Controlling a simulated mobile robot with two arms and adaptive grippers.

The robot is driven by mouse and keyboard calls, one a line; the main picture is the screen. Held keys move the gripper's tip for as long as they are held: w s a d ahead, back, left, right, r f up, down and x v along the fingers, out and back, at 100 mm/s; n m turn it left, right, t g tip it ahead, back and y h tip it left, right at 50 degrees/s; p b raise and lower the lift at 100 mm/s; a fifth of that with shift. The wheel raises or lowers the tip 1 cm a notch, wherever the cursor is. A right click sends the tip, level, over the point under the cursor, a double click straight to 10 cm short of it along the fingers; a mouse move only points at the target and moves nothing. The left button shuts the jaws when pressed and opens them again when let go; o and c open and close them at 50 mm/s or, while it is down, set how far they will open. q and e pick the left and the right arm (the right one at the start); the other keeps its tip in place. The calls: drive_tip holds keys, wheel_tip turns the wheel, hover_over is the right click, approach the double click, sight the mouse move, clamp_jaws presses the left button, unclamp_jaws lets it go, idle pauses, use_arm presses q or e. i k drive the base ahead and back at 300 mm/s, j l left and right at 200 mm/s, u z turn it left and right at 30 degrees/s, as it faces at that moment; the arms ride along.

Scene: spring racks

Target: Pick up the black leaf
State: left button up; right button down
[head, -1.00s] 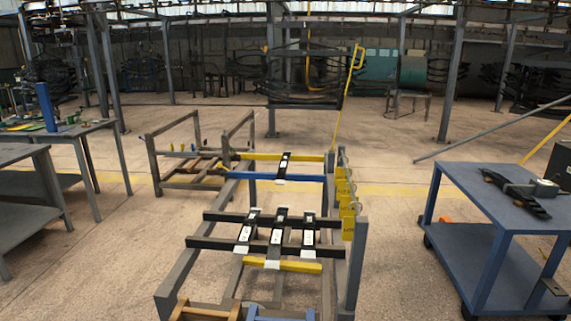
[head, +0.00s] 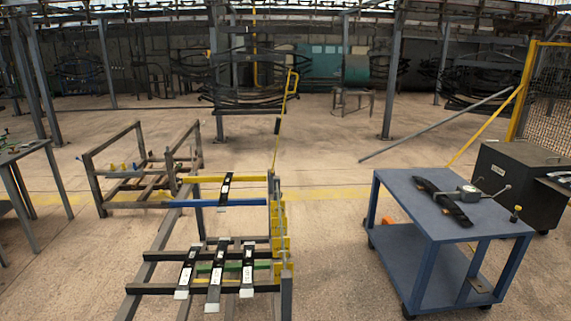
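A long, dark, slightly curved black leaf (head: 449,207) lies on the top of the blue cart (head: 405,195) at the right, next to a grey device with a handle (head: 468,190). Several other black leaves with white ends, such as this one (head: 216,276), lie across the rails of the metal rack (head: 160,288) in the front middle. One more black leaf (head: 225,188) lies across its yellow and blue bars farther back. Neither of my grippers shows in the head view.
A second metal frame (head: 100,205) stands behind the rack at the left, with a grey table (head: 45,148) at the left edge. A dark box (head: 515,185) stands behind the cart. Clear concrete floor (head: 330,260) lies between rack and cart.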

sight(222, 202)
drive_tip(key=i+l+z, duration=0.25)
drive_tip(key=l+z, duration=0.15)
drive_tip(key=i+l+z, duration=0.55)
drive_tip(key=z, duration=0.25)
drive_tip(key=i+l+u, duration=0.15)
drive_tip(key=i, duration=0.3)
drive_tip(key=i+l+u, duration=0.15)
drive_tip(key=i, duration=0.3)
